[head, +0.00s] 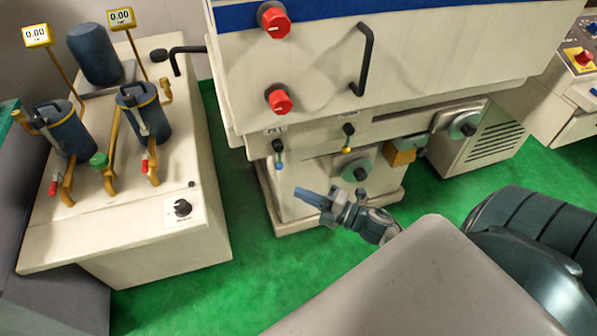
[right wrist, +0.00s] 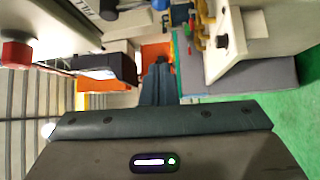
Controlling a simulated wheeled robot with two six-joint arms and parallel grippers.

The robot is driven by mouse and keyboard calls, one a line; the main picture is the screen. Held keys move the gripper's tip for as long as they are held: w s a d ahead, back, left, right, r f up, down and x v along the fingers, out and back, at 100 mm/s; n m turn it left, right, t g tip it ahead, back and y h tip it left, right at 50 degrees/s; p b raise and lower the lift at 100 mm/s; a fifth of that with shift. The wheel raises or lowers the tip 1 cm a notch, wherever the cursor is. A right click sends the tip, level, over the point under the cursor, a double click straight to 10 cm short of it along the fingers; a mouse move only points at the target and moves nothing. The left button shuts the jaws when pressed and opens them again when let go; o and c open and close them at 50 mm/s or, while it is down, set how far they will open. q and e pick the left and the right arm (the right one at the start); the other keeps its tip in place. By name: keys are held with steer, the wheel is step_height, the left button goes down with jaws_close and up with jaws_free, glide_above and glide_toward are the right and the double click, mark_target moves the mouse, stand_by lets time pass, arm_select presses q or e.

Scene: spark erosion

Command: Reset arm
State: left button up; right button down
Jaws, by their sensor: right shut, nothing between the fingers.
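My right gripper (head: 312,197) is in the middle of the head view, in front of the lower part of the large white machine (head: 330,80). Its blue-grey fingers are closed together and point left, with nothing between them. The closed fingers also show in the right wrist view (right wrist: 159,85). No contact with the machine can be made out. My left gripper is not in view.
The machine carries red knobs (head: 275,22), a black handle (head: 363,60) and small levers (head: 348,138). A white cabinet (head: 120,230) with two dark canisters (head: 147,115) and gauges stands left. Green floor (head: 245,270) is free between them. A control panel (head: 580,55) is far right.

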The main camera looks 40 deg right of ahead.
stand_by(0.3)
steer(key=s+d+f+m+g+h, duration=0.25)
steer(key=f+m, duration=0.25)
steer(key=f, duration=0.6)
steer(key=s+d+f+m+g+h, duration=0.1)
steer(key=s+d+f+m+h, duration=0.25)
steer(key=f, duration=0.65)
steer(key=s+d+f+m+g+h, duration=0.15)
steer(key=d+f+m+h, duration=0.3)
steer(key=f, duration=0.65)
steer(key=s+a+f+m+g, duration=0.3)
steer(key=s+f, duration=0.3)
steer(key=s, duration=0.4)
steer(key=s+a+f+m+g, duration=0.3)
steer(key=s+f, duration=0.4)
steer(key=s, duration=0.3)
steer(key=s+a+f+m+g, duration=0.3)
steer(key=s+f, duration=0.4)
steer(key=s, duration=0.3)
steer(key=shift+a+f+m+g, duration=0.2)
steer(key=shift+m+g, duration=0.1)
steer(key=shift+g, duration=0.2)
steer(key=shift+w, duration=0.1)
